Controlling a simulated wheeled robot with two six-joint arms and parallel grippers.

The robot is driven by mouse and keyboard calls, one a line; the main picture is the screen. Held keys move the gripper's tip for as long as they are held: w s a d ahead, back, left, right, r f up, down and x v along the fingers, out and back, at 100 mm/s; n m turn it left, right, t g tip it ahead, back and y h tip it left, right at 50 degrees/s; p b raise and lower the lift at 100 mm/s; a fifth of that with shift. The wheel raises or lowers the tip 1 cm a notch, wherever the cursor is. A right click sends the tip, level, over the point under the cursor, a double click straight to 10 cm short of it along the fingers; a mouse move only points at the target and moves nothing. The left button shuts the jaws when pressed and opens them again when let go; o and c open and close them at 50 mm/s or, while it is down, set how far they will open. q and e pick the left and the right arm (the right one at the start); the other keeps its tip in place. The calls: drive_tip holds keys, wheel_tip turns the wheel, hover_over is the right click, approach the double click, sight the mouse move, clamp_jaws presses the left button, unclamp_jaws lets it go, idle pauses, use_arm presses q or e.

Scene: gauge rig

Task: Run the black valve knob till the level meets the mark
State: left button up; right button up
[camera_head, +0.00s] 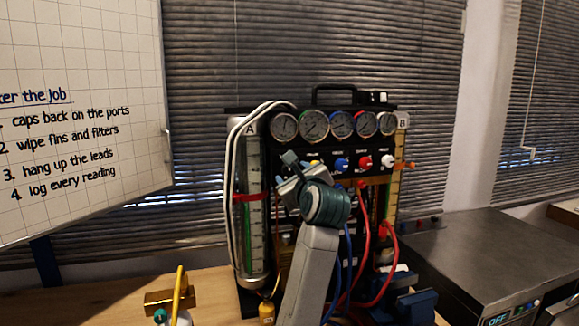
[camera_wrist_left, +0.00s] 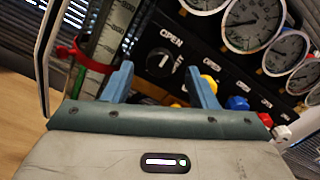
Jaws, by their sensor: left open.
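The black valve knob (camera_wrist_left: 159,62), with a white pointer line, is on the panel under the word OPEN in the left wrist view. My left gripper (camera_wrist_left: 161,70) is open, with its blue fingers on either side of the knob in that view; I cannot tell whether they touch it. In the head view my left gripper (camera_head: 287,172) is in front of the panel and hides the knob. The sight tube (camera_head: 254,220), labelled A, stands left of it with a red band (camera_head: 250,197) around it. Green shows inside the tube; its exact level is unclear. My right gripper is out of view.
Several round gauges (camera_head: 341,124) line the panel top, with coloured knobs (camera_head: 342,164) below. Red hoses (camera_head: 388,265) and blue hoses hang at the front. A yellow-handled tool (camera_head: 179,290) is on the bench at lower left. A grey metal unit (camera_head: 480,250) stands at right.

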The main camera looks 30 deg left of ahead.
sight(289, 170)
use_arm(q)
drive_tip(key=shift+p+x, duration=0.35)
drive_tip(key=shift+x, duration=1.45)
drive_tip(key=c, duration=1)
drive_tip(key=shift+o, duration=0.2)
